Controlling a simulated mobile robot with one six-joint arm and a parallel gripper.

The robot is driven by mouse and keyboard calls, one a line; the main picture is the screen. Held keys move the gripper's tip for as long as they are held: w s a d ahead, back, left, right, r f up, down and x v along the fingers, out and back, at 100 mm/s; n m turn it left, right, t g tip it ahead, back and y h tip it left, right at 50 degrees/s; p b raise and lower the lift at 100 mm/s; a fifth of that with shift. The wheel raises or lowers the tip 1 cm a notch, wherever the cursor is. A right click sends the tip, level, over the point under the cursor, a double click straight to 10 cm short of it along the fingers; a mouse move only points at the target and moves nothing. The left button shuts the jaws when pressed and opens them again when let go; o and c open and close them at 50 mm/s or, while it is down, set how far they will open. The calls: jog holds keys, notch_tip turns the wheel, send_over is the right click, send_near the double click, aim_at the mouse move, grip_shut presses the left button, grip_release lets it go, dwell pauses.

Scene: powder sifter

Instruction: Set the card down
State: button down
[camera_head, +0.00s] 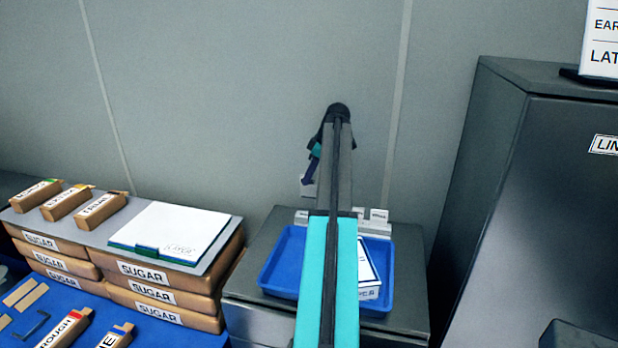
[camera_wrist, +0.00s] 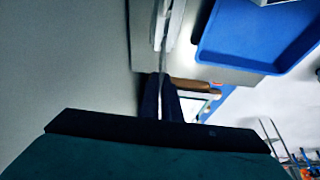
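My gripper (camera_head: 311,172) is at the end of my outstretched arm, in front of the grey back wall and above the back of the blue tray. A small pale card (camera_head: 308,189) hangs at its fingertips, partly hidden by my arm. In the wrist view the two dark fingers (camera_wrist: 161,80) are close together, with a thin pale edge between them that looks like the card seen edge-on. A light rack with white cards (camera_head: 378,216) stands behind the tray, left part hidden by my arm.
The blue tray (camera_head: 273,277) holds a white and blue box (camera_head: 369,291). A dark cabinet (camera_head: 540,200) stands right. Sugar packs (camera_head: 160,275) support a grey board with a white folder (camera_head: 172,230) and small labelled blocks (camera_head: 68,202) at left.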

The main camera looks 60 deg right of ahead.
jog(key=w+a+m, duration=0.1)
jog(key=w+a, duration=0.5)
jog(key=a, duration=0.5)
jog(key=w+a+f, duration=0.1)
jog(key=w+a, duration=0.6)
jog(key=a, duration=0.3)
jog(key=w+a+m, duration=0.1)
jog(key=w+a, duration=0.5)
jog(key=a, duration=0.5)
jog(key=w+a+m+h+b, duration=0.1)
jog(key=a, duration=3.5)
jog(key=shift+w+a+f+m+b, duration=0.25)
jog(key=shift+a+f+m+b, duration=0.05)
jog(key=shift+a+f, duration=0.1)
